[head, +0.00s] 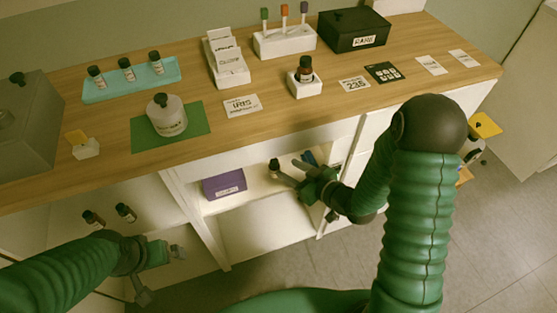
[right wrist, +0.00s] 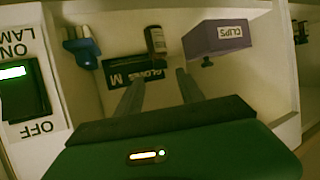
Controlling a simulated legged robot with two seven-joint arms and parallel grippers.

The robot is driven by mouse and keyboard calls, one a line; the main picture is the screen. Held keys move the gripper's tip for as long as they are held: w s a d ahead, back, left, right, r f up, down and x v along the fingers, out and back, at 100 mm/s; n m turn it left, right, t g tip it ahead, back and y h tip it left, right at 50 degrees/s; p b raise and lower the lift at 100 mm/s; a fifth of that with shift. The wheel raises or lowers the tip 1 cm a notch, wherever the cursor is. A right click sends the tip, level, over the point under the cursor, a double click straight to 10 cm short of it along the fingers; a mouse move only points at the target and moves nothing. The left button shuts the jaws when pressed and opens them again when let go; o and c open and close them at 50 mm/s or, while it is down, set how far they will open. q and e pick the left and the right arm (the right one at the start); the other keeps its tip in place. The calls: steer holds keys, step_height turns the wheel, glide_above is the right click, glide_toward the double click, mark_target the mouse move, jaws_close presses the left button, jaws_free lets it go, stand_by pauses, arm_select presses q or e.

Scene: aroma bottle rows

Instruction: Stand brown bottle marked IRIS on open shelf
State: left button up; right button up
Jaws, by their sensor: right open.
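A small dark brown bottle (head: 274,166) with a black cap is in the open shelf (head: 265,228) under the counter. It also shows in the right wrist view (right wrist: 155,40), with a pale label too small to read. My right gripper (head: 287,172) is open at the shelf. In the right wrist view its fingers (right wrist: 158,82) are apart, with the bottle just beyond their tips and nothing held. Another brown bottle (head: 305,70) stands in a white holder on the counter. My left gripper (head: 165,262) is low at the left; its jaws are unclear.
A purple CLIPS box (head: 224,184) stands beside the bottle in the shelf. A dark GLOVES box (right wrist: 120,72) and a blue item (right wrist: 82,45) are near it. Two bottles (head: 93,218) (head: 125,212) are in the left bay. A lamp switch (right wrist: 22,90) is on the side.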

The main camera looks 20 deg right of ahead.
steer(key=s+d+m+g+h, duration=0.2)
steer(key=s+d+g+h, duration=0.2)
steer(key=d+h, duration=0.1)
steer(key=s+a+r+m+g, duration=0.1)
steer(key=s+a+g, duration=0.1)
steer(key=s, duration=0.3)
steer(key=s+a+r+m+g, duration=0.1)
steer(key=s+a+g, duration=0.1)
steer(key=s, duration=0.4)
steer(key=shift+s+a+r+m+g+h, duration=0.2)
steer(key=shift+a+m+g+h, duration=0.15)
steer(key=shift+g, duration=0.55)
steer(key=shift+w, duration=0.1)
